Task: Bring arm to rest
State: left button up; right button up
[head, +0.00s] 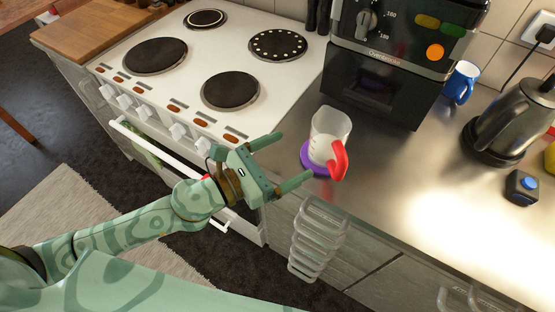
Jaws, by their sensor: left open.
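My left gripper (287,160) is open and empty in the head view. It is over the front edge of the counter, between the cooker and a measuring jug. The clear jug (327,128) with a red handle stands upright on a purple round mat (308,160), just right of the gripper. One fingertip overlaps the mat in the picture; I cannot tell whether it touches. My left arm (140,222) stretches in from the lower left. My right gripper is not in view.
The white cooker (206,55) with several dark hotplates is at left. A black air fryer (385,85), blue mug (461,82) and kettle (513,120) stand behind and right. A clear rack (316,240) hangs at the counter front. The steel counter (410,175) is bare in the middle.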

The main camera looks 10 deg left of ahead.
pick_arm(q)
jog(key=shift+v, duration=0.95)
